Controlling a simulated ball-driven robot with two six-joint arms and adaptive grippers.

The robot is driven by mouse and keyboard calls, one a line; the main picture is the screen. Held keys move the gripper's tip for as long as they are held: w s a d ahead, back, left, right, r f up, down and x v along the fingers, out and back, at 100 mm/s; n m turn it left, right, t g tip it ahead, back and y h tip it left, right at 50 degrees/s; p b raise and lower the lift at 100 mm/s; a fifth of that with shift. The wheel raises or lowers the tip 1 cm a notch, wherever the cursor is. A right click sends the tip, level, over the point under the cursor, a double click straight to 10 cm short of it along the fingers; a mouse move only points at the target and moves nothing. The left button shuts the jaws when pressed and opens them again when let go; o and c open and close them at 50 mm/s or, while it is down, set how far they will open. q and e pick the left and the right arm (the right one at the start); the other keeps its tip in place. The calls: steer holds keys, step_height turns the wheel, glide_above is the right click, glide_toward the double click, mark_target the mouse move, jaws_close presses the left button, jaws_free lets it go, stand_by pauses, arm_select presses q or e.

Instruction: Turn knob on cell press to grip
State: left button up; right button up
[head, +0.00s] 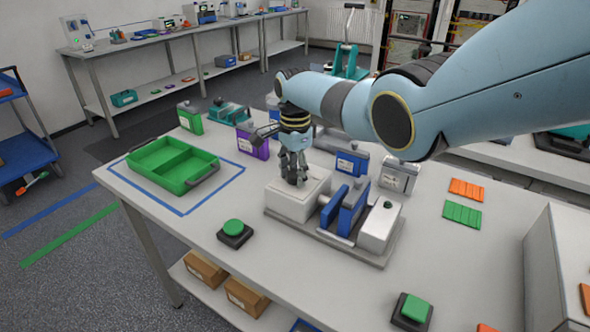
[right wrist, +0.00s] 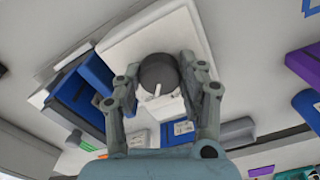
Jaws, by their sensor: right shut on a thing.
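The cell press (head: 300,203) stands on the table on a grey base plate, with a white block at left, blue jaw plates (head: 345,212) in the middle and a silver block at right. My right gripper (head: 294,178) points down onto the top of the white block. In the right wrist view its fingers (right wrist: 160,85) are on either side of a dark round knob (right wrist: 158,70) with a white pointer, shut on it. My left gripper is not in view.
A green tray (head: 215,163) lies inside a blue taped outline at left. Cells in purple (head: 253,145), blue (head: 352,162) and white (head: 400,175) stand behind the press. Green buttons (head: 233,227) (head: 415,308) sit near the front edge. A grey box (head: 560,262) stands at right.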

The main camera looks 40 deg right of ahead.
mark_target(295, 173)
stand_by(0.5)
steer(key=o, duration=1.2)
steer(key=shift+c, duration=0.2)
step_height(295, 173, up, 12)
